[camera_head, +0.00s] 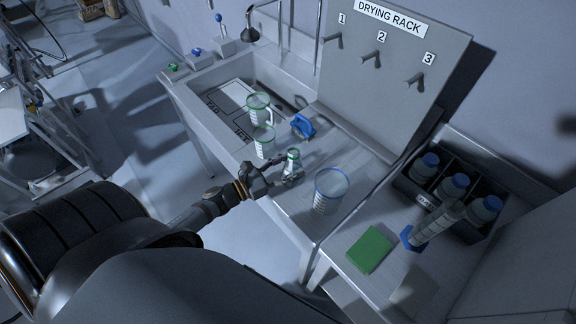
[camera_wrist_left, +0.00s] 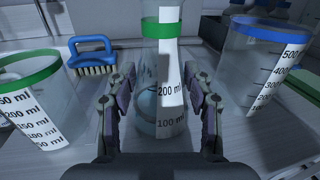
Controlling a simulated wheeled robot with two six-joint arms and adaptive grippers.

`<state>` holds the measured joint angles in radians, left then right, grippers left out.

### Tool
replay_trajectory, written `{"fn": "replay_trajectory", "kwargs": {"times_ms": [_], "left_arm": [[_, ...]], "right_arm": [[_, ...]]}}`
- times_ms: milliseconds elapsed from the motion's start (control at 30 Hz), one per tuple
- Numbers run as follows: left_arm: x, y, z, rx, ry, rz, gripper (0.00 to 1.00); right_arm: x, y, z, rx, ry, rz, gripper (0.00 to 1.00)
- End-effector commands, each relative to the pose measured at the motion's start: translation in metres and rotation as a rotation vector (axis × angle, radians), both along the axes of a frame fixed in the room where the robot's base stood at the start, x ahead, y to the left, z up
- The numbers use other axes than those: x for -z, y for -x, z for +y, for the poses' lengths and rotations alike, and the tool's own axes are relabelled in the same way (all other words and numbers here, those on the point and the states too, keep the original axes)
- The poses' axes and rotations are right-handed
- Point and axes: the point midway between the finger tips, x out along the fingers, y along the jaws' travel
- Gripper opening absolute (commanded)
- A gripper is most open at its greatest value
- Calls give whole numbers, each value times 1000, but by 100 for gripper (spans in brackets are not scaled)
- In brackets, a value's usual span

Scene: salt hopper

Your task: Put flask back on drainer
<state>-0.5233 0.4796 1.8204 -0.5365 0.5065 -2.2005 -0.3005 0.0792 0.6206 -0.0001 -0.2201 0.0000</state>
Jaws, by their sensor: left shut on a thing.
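The flask (camera_head: 292,161) is clear glass with a green band at its neck and a white scale. In the left wrist view the flask (camera_wrist_left: 163,90) stands upright between the two fingers. My left gripper (camera_head: 275,172) is shut on it, low on its body; it also shows in the left wrist view (camera_wrist_left: 160,112). The flask is over the grey counter right of the sink; I cannot tell whether its base touches. The grey drying rack (camera_head: 375,65) stands upright behind, with numbered pegs 1, 2 and 3, all bare. My right gripper is not in view.
A blue-rimmed beaker (camera_head: 331,190) stands close right of the flask. Green-rimmed beakers (camera_head: 264,141) (camera_head: 258,106) stand to its left. A blue brush (camera_head: 303,126) lies behind. A bottle crate (camera_head: 452,192), a blue-footed cylinder (camera_head: 437,225) and a green pad (camera_head: 369,249) are on the right.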

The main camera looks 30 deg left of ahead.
Motion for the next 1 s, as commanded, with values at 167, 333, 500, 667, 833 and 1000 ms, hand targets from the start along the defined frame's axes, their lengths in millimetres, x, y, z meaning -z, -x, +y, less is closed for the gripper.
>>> {"fn": "replay_trajectory", "kwargs": {"times_ms": [167,333,500,667,833,1000], "left_arm": [[3,0,0,0,0,0,56],[3,0,0,0,0,0,75],[3,0,0,0,0,0,75],[-3,0,0,0,0,0,75],[2,20,11,4,-2,6,75],[-2,55,32,3,-2,10,75]], "right_arm": [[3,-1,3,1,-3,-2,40],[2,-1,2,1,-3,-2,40],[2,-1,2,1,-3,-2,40],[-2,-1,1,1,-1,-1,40],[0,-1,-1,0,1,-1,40],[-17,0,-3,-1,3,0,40]]}}
